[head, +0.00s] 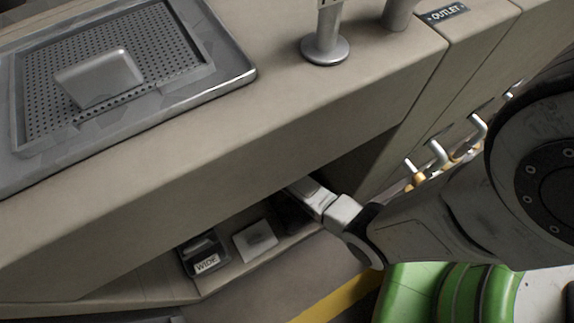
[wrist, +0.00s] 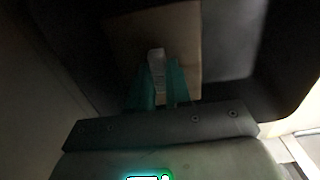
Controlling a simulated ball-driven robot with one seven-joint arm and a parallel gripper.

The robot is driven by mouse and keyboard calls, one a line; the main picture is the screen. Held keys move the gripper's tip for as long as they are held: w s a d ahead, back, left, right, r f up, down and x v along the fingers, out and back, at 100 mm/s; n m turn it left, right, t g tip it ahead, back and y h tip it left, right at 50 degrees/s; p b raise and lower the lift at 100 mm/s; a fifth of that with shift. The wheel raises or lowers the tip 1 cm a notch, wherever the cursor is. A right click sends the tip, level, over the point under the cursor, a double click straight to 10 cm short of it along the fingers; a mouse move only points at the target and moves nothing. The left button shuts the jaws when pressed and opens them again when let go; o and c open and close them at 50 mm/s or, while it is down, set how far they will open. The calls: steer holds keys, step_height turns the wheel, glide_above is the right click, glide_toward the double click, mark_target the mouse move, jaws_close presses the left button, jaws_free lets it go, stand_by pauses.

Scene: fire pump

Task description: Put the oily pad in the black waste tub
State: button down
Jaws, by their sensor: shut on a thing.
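My gripper (wrist: 160,82) has its teal fingers shut on a pale upright piece at the middle of a tan square pad (wrist: 188,22), which I take as the oily pad. Dark walls of what looks like the black waste tub (wrist: 278,45) surround the pad in the wrist view. I cannot tell whether the pad touches the tub's floor. In the head view my wrist reaches under the counter, and the fingers and pad are hidden by its edge. A dark shape beside the wrist, probably the tub (head: 291,216), shows only in part.
On the low shelf stand a dark holder labelled WIDE (head: 206,264) and a pale square block (head: 255,241). The counter (head: 210,165) overhangs my arm. On it lie a perforated metal tray (head: 228,88) with a grey block (head: 100,78). Hooked handles (head: 437,152) line the right side.

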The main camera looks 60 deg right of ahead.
step_height(320, 180, down, 4)
steer(key=b, duration=0.2)
steer(key=shift+d+f+b, duration=0.1)
steer(key=shift+f+b, duration=0.1)
steer(key=shift+b, duration=0.2)
steer(key=shift+d, duration=0.1)
steer(key=shift+r, duration=0.1)
steer(key=c, duration=1.1)
jaws_free()
steer(key=shift+o, duration=0.2)
step_height(320, 180, up, 12)
steer(key=p, duration=0.7)
